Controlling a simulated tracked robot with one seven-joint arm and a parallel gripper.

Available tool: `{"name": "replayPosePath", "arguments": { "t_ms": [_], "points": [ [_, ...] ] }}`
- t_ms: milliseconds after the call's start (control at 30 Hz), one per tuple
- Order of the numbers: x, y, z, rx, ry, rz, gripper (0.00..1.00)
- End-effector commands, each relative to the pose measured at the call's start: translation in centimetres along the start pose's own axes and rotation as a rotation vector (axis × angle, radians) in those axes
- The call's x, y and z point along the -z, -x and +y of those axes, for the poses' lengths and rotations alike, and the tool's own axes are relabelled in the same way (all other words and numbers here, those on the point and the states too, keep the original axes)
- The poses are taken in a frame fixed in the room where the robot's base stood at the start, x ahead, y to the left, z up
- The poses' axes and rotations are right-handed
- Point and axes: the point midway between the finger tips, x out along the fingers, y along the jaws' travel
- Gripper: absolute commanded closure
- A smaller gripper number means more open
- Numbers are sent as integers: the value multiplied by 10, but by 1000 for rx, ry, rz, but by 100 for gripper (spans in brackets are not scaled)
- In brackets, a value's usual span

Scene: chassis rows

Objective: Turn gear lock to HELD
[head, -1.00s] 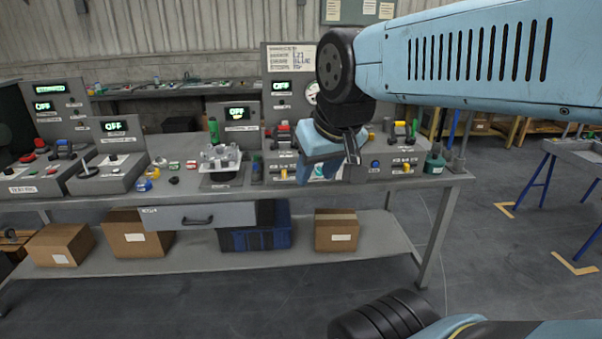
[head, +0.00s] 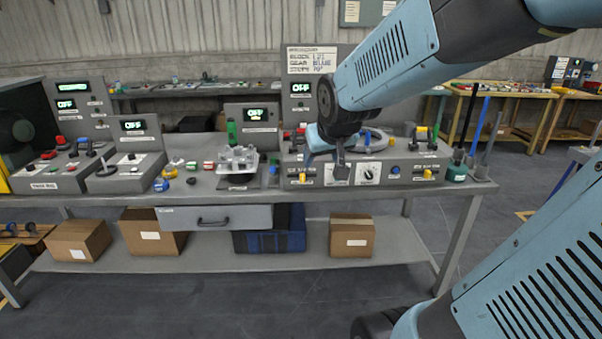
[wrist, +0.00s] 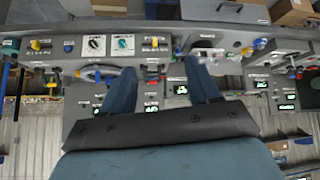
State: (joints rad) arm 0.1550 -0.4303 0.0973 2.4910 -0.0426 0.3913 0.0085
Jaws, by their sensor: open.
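The right-hand grey control console (head: 400,172) stands on the workbench. Its front carries a dark knob on a white plate (head: 368,173) between yellow switches; the labels are too small to read, so I cannot tell which control is the gear lock. The wrist view shows the console inverted, with two dial plates side by side, a dark dial (wrist: 97,44) and a teal dial (wrist: 123,43). My gripper (head: 325,163) is open and empty in front of the console's left part, hiding some of its front. In the wrist view my gripper (wrist: 158,72) points toward the bench, its fingers wide apart.
A clear-and-grey block fixture (head: 238,160) stands left of the console. Coloured levers and a grey ring-shaped part sit on the console top. Floor in front is clear.

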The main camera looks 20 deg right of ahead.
Motion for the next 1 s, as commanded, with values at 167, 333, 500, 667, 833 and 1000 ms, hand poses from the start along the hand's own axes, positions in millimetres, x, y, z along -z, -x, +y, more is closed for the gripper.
{"name": "replayPosePath", "arguments": {
  "t_ms": [167,333,500,667,833,1000],
  "points": [
    [23,-56,14,-20,-1,73,39],
    [40,-106,26,-27,-4,155,39],
    [49,-153,40,-28,-16,239,39],
    [50,-195,54,-26,-34,320,39],
    [46,-235,68,-19,-65,410,39],
    [36,-269,84,-14,-111,505,39]
  ]
}}
